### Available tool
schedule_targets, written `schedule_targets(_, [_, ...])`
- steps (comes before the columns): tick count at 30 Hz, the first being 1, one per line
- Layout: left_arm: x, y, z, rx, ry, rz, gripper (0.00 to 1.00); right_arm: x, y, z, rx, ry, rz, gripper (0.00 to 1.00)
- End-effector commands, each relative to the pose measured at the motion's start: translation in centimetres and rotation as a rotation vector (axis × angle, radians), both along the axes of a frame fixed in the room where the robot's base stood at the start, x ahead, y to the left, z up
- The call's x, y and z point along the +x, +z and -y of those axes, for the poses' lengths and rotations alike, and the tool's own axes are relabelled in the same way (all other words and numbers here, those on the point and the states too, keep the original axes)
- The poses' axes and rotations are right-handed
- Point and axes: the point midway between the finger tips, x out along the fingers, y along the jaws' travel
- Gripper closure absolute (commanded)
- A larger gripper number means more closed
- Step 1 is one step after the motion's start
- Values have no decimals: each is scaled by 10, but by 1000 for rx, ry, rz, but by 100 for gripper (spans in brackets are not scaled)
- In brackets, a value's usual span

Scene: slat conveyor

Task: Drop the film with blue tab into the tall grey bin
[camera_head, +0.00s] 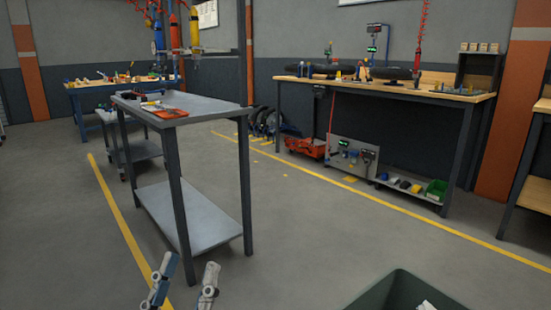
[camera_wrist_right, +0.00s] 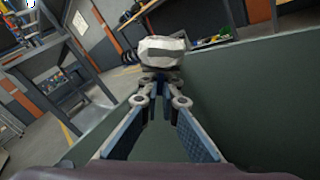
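A crumpled white film (camera_wrist_right: 162,48) with a grey band sits at the fingertips of my right gripper (camera_wrist_right: 160,88) in the right wrist view. The fingers close in on its near side; no blue tab shows. The grey-green bin (camera_wrist_right: 255,95) surrounds this gripper, its wall and rim showing close by. In the head view the bin (camera_head: 385,291) is at the bottom right, cut off by the frame, with a small white piece just showing inside its rim. My left gripper (camera_head: 187,280) is open and empty at the bottom edge, its fingers apart.
A grey two-level table (camera_head: 195,108) with an orange-red item on top stands ahead, left of centre. A long workbench (camera_head: 390,88) lines the back wall, with a low shelf of small bins below. Floor between table and bin is clear.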

Motion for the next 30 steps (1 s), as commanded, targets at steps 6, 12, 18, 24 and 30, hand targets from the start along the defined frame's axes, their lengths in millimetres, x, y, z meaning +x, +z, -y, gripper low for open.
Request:
schedule_targets(6, [-4,5,0,-8,-1,27,60,0,-1,0,0,0,0,100])
schedule_targets(12, [-4,5,0,-8,-1,27,60,0,-1,0,0,0,0,100])
schedule_targets(18, [-4,4,0,-7,-1,26,60,0,-1,0,0,0,0,75])
schedule_targets(24, [-4,4,-1,-7,-1,25,60,0,-1,0,0,0,0,75])
schedule_targets(30, [-4,12,0,-8,-2,26,60,0,6,0,0,0,0,75])
